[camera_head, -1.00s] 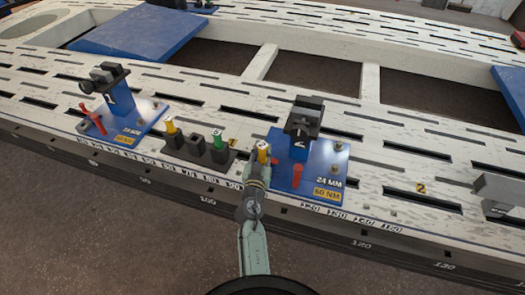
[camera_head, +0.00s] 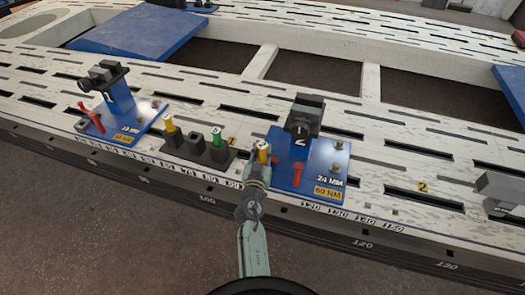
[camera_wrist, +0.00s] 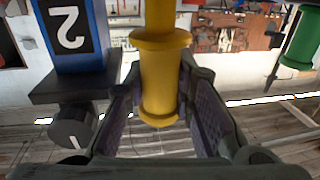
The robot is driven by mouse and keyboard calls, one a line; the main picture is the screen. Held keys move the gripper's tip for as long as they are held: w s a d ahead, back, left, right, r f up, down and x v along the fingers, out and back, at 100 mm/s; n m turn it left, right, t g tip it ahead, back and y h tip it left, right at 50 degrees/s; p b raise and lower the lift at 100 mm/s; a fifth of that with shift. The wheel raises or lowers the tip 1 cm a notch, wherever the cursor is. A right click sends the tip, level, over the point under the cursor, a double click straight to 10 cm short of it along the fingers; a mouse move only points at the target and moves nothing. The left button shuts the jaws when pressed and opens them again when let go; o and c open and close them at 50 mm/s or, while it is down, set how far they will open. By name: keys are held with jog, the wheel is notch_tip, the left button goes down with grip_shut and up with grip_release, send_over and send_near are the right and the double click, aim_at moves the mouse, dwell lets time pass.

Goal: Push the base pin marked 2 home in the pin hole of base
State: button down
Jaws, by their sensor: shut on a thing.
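The blue base (camera_head: 318,160) marked 2, with a 24 MM and 60 NM label, is bolted on the slotted white bench. A dark clamp head tops its post. My gripper (camera_head: 260,165) is just left of this base and shut on a yellow pin (camera_head: 263,150), whose top end shows above the fingers. In the wrist view the yellow pin (camera_wrist: 162,85) stands between both fingers (camera_wrist: 163,100), its flange above them. The upside-down 2 plate (camera_wrist: 72,30) is at its left. The pin hole and any number on the held pin cannot be made out.
A black rack (camera_head: 192,151) left of my gripper holds another yellow pin (camera_head: 170,126) and a green pin (camera_head: 217,134). Further left stands another blue base (camera_head: 128,120) with a red handle. A grey block (camera_head: 500,188) sits at the right. Bench between is flat and slotted.

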aim_at(262, 158)
jog(key=shift+f+b, duration=1.85)
jog(key=shift+b, duration=0.2)
